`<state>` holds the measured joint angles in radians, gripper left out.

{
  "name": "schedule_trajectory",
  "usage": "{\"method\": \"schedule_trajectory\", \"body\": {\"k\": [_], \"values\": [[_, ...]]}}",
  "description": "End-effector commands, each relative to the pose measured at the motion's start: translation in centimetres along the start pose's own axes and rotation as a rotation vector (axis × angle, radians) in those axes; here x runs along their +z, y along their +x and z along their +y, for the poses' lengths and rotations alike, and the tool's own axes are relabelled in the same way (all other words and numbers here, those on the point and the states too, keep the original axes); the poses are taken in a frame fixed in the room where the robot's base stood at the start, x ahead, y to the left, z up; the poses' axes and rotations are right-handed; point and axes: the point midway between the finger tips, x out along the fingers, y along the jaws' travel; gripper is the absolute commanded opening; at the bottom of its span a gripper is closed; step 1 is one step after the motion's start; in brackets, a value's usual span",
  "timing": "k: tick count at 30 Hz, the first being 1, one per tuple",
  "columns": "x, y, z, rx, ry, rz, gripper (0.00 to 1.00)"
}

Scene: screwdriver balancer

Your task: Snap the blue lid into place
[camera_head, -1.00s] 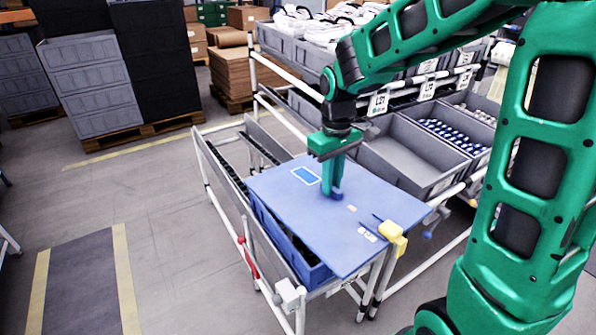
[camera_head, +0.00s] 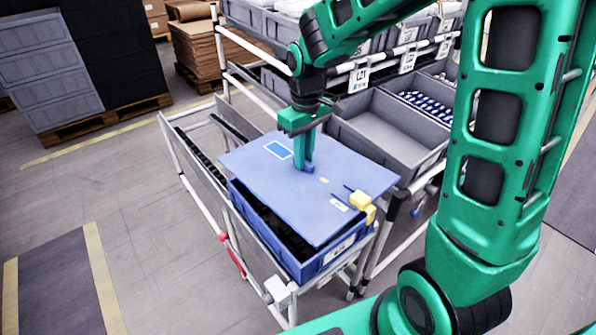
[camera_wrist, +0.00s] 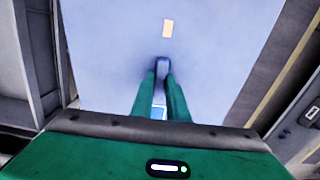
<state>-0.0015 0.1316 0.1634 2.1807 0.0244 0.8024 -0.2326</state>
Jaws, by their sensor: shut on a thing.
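The blue lid (camera_head: 318,208) is a flat panel lying tilted over a blue crate (camera_head: 270,222). A dark gap shows between the lid's front left edge and the crate's rim, so the lid is not flush there. My gripper (camera_head: 305,168) points down at the middle of the lid and is shut on the lid's small blue handle. In the wrist view the two green fingers (camera_wrist: 162,85) close around the blue handle (camera_wrist: 162,66). The pale blue lid surface (camera_wrist: 110,35) fills most of that view.
A yellow block (camera_head: 362,203) sits at the lid's right corner. The crate stands on a white tube rack (camera_head: 185,180). Grey bins (camera_head: 385,140) on a shelf stand close behind on the right. Open floor (camera_head: 140,220) lies to the left.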

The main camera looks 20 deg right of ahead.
Motion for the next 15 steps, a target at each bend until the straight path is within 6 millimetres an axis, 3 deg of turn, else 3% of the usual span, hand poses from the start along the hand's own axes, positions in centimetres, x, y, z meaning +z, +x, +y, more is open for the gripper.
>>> {"method": "schedule_trajectory", "body": {"k": [3,9,15], "values": [[-1.5,3.4,0.5,-0.004,0.018,0.012,0.00],[-3.4,7.8,1.5,0.002,0.048,0.045,0.00],[-4.0,9.5,1.9,0.005,0.061,0.058,0.00]]}}
